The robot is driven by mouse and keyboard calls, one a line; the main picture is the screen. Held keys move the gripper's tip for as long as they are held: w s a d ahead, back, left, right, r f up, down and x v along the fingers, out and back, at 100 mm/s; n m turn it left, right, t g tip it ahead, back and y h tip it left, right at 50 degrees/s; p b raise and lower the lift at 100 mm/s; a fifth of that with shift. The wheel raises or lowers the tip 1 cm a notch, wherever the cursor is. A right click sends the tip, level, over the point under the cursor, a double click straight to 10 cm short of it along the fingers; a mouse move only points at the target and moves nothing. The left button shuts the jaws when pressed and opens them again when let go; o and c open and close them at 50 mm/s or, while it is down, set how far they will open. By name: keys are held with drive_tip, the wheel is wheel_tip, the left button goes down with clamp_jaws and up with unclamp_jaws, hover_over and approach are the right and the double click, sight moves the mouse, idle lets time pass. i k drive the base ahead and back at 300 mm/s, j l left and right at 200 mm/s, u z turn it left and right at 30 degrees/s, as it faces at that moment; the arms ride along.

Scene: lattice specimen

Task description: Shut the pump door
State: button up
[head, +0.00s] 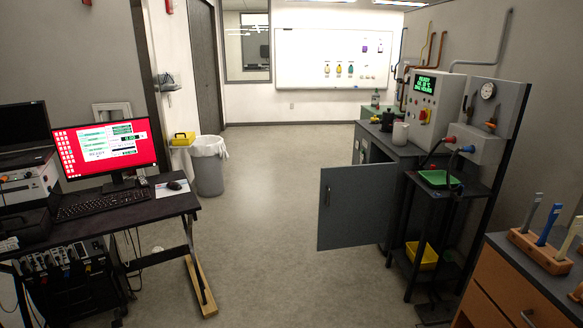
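A grey cabinet door (357,206) stands swung wide open into the floor space right of centre in the head view. It has a small dark handle near its left edge. It belongs to the cabinet under a dark counter (405,148), and its right side meets the cabinet front. Part of the cabinet's inside shows above and behind the door; the rest is hidden by it. No label on the door can be read. My gripper is not in view.
A desk (110,207) with a red-screened monitor (100,152) stands at left, its wooden foot (201,287) on the floor. A grey bin (209,172) stands behind it. A stand with a green tray (438,178) and a wooden drawer unit (515,292) are at right. The middle floor is clear.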

sight(355, 200)
drive_tip(key=i+z, duration=0.15)
drive_tip(key=i, duration=0.75)
drive_tip(key=i+j+z, duration=0.15)
drive_tip(key=i, duration=0.75)
drive_tip(key=i+z, duration=0.25)
drive_tip(key=i, duration=1.3)
